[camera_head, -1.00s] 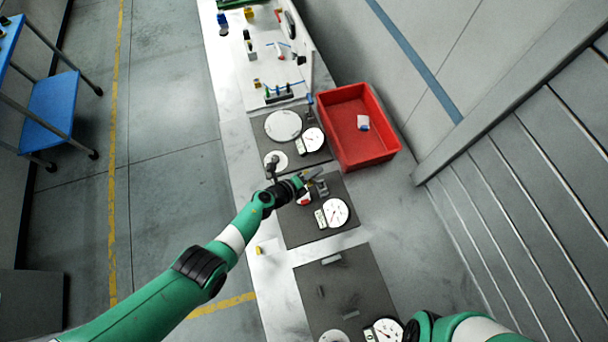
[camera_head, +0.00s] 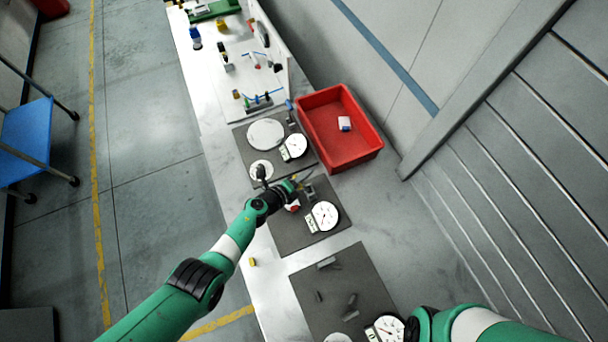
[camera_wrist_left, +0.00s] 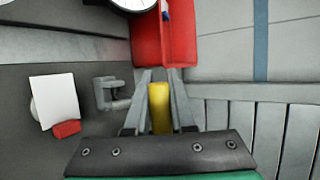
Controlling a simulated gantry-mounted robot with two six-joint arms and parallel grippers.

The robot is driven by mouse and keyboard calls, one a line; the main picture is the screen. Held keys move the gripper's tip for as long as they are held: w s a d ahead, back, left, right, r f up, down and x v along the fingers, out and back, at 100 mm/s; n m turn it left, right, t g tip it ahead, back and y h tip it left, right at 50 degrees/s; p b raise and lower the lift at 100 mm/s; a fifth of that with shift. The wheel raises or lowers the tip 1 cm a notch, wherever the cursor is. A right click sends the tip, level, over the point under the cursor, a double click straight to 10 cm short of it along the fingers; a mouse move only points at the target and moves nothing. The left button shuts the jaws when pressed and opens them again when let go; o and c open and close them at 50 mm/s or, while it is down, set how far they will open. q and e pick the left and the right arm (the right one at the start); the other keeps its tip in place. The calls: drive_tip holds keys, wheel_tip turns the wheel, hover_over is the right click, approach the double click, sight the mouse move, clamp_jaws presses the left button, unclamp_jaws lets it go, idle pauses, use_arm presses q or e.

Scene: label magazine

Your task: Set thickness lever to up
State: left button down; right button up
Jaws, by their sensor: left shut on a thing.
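My left gripper (camera_head: 297,183) is over the middle dark grey plate (camera_head: 334,226). In the left wrist view its two grey fingers (camera_wrist_left: 160,100) are shut on a yellow piece (camera_wrist_left: 160,108). I cannot tell whether this piece is the thickness lever, or whether it is up or down. Left of the fingers in the wrist view stand a grey bracket (camera_wrist_left: 105,95) and a white block (camera_wrist_left: 54,101) with a red part at its base. My right arm shows at the lower right of the head view, but its gripper is out of view.
A red bin (camera_head: 345,152) with a small white and blue item stands beside the plates. Round white dials (camera_head: 325,215) sit on the plates. A small yellow block (camera_head: 252,262) lies on the light bench. Another dark plate (camera_head: 345,290) is nearer.

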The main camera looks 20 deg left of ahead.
use_arm(q)
drive_tip(key=shift+s+f, duration=0.3)
drive_tip(key=shift+f, duration=0.1)
drive_tip(key=c, duration=0.8)
unclamp_jaws()
drive_tip(key=shift+d, duration=0.15)
drive_tip(key=shift+o, duration=0.2)
drive_tip(key=shift+w+r, duration=0.15)
drive_tip(key=shift+r, duration=0.05)
drive_tip(key=shift+r, duration=0.1)
drive_tip(key=p+v, duration=0.6)
drive_tip(key=v, duration=0.5)
drive_tip(key=shift+s+p, duration=0.3)
drive_tip(key=shift+p, duration=0.1)
drive_tip(key=shift+r, duration=0.1)
drive_tip(key=shift+c, duration=0.4)
